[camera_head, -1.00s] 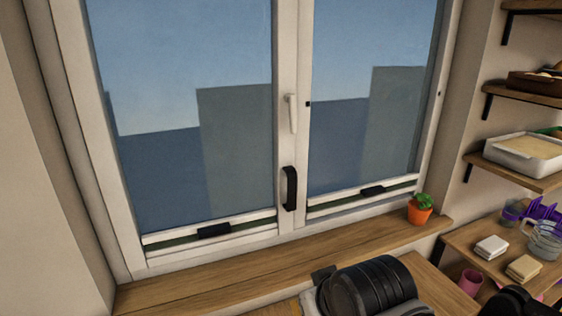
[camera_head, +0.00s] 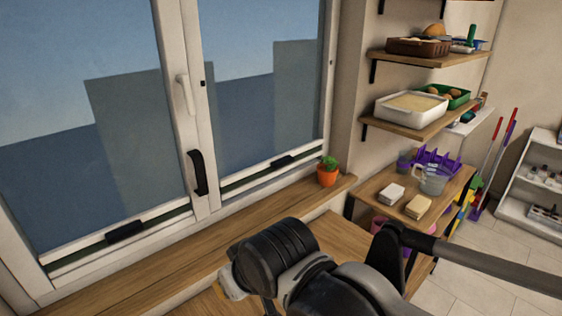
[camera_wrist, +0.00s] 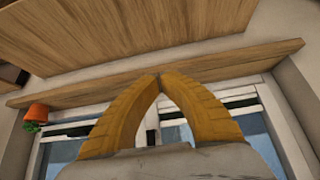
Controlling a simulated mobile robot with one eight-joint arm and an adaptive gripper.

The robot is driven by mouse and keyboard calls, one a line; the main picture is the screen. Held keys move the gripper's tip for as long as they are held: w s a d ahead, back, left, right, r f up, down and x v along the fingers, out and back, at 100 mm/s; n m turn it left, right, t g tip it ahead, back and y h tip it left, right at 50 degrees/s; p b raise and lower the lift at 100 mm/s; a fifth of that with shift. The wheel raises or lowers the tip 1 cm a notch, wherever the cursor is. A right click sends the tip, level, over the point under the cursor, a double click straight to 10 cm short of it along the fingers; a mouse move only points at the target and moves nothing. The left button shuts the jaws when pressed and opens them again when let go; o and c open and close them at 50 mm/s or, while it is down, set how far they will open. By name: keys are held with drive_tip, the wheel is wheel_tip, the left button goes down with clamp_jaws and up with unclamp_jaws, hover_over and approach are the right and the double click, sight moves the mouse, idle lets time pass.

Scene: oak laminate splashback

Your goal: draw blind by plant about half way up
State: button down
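The blind by the plant shows in the head view as a pale bottom rail (camera_head: 256,176) low on the right window pane. A small dark pull tab (camera_head: 283,162) sits on this rail. The potted plant (camera_head: 327,172), in an orange pot, stands on the sill to the right; it also shows at the left of the wrist view (camera_wrist: 37,113). My gripper (camera_wrist: 160,76) has two orange-yellow fingers whose tips meet with nothing between them. It points toward the sill area, apart from the rail. In the head view my arm mostly hides the fingers.
A second blind rail with a dark tab (camera_head: 125,232) is low on the left pane. A black handle (camera_head: 197,172) sticks out between the panes. The wooden sill (camera_head: 215,228) is bare left of the plant. Shelves (camera_head: 415,125) with food stand at right.

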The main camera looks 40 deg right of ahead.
idle(0.4)
drive_tip(key=c, duration=1.3)
unclamp_jaws()
drive_tip(key=shift+w, duration=0.15)
drive_tip(key=shift+c, duration=0.2)
drive_tip(key=o, duration=1.2)
drive_tip(key=w, duration=0.2)
drive_tip(key=w+y, duration=0.1)
drive_tip(key=shift+w+d+r, duration=0.25)
drive_tip(key=shift+d+r, duration=0.05)
drive_tip(key=shift+d, duration=0.05)
drive_tip(key=shift+c, duration=0.2)
drive_tip(key=shift+o, duration=0.9)
drive_tip(key=w+d+y+b, duration=0.1)
drive_tip(key=w+d, duration=0.1)
drive_tip(key=w, duration=0.4)
drive_tip(key=shift+w+d+r+t, duration=0.3)
drive_tip(key=shift+w+d+t, duration=0.05)
drive_tip(key=shift+w+t, duration=0.05)
drive_tip(key=w+d+t+y, duration=0.1)
drive_tip(key=w+d+t, duration=0.2)
drive_tip(key=w+d, duration=0.7)
drive_tip(key=t+h+b, duration=0.2)
drive_tip(key=t+b, duration=0.3)
drive_tip(key=t, duration=0.2)
approach(286, 162)
drive_tip(key=w, duration=1.1)
drive_tip(key=shift+w+a, duration=0.1)
drive_tip(key=shift+a, duration=0.25)
